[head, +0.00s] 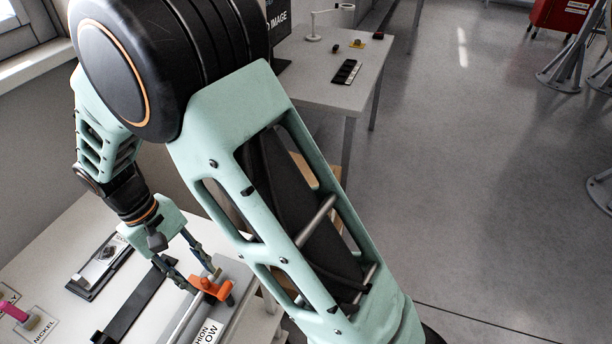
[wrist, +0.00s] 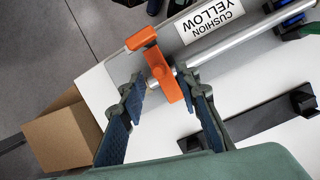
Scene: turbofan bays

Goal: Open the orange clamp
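The orange clamp (wrist: 161,72) sits on a silver rod (wrist: 225,46) beside a plate labelled "CUSHION YELLOW" (wrist: 210,20). Its body crosses the rod, and a rounded orange arm (wrist: 141,39) sticks out at its upper end. In the head view the clamp (head: 211,288) is near the front right of the white table. My gripper (wrist: 161,84) is open, with one blue-padded finger on each side of the clamp's lower body. Gaps show between the fingers and the clamp in the wrist view. My gripper (head: 193,278) also shows beside the clamp in the head view.
Black holders (head: 130,300) and a pink-handled part near a "NICKEL" label (head: 43,325) share the white table (head: 60,240). A cardboard box (wrist: 60,138) is beyond the table edge. Another table (head: 320,85) stands behind, and the floor at right is mostly open.

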